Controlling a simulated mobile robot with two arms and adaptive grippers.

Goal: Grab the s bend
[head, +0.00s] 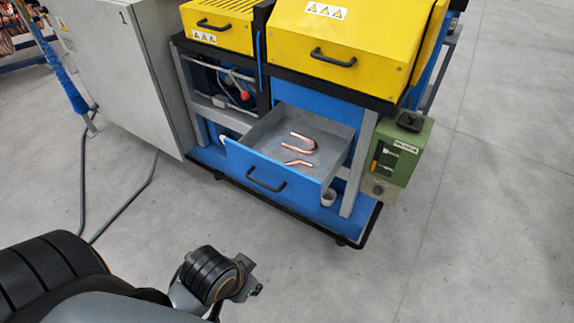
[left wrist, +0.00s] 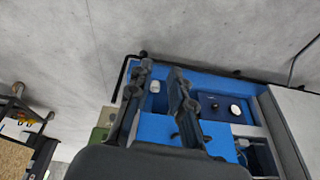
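The s bend (head: 299,163) is a short copper piece with slight bends, lying flat in the open blue-fronted drawer (head: 262,172). A copper U-shaped tube (head: 302,143) lies behind it. My left arm is at the lower left of the head view, well short of the drawer; its fingertips cannot be made out there. In the left wrist view my left gripper (left wrist: 162,68) has its two dark fingers apart, with nothing between them. The s bend cannot be made out in that view. My right gripper shows in neither view.
Yellow machine covers (head: 352,38) overhang the back of the drawer. A green box (head: 398,150) is to the drawer's right, a grey cabinet (head: 115,75) to the left. A white cup (head: 328,198) stands by the drawer's right side. The floor in front is clear.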

